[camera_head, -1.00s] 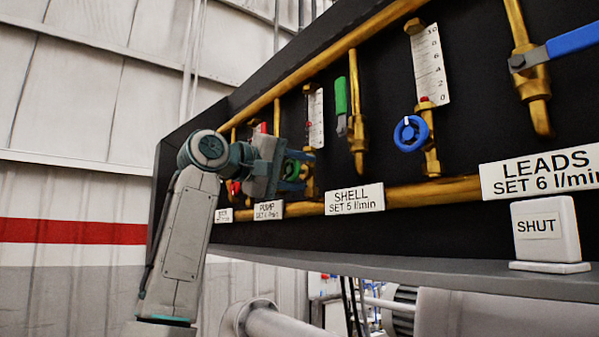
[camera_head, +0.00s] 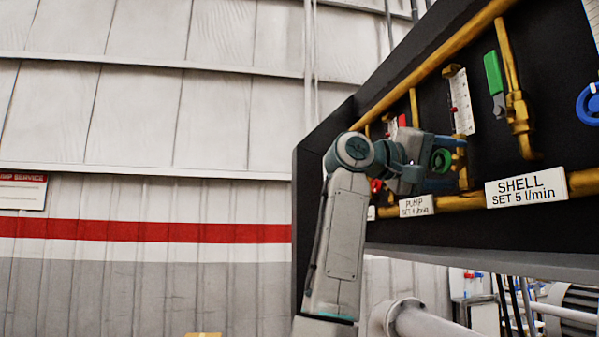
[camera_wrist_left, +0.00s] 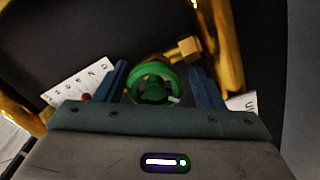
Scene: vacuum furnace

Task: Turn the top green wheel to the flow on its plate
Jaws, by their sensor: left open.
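The green wheel (camera_head: 441,160) is on the brass pipework above the plate marked PUMP (camera_head: 416,206), which seems to read SET 4 l/min. My left gripper (camera_head: 456,164) is open, its blue fingers on either side of the wheel. In the left wrist view the green wheel (camera_wrist_left: 153,82) sits between the spread fingers of the gripper (camera_wrist_left: 160,70). I cannot tell whether they touch it. A white mark shows on its lower right rim. A white scale (camera_wrist_left: 80,82) with a red float is to the left, partly hidden by the gripper.
The plate marked SHELL (camera_head: 526,188) reads SET 5 l/min. A green lever (camera_head: 493,72) and a blue wheel (camera_head: 589,104) are farther right on the dark panel. A brass pipe (camera_head: 430,67) runs along the panel's top. The corrugated wall is at left.

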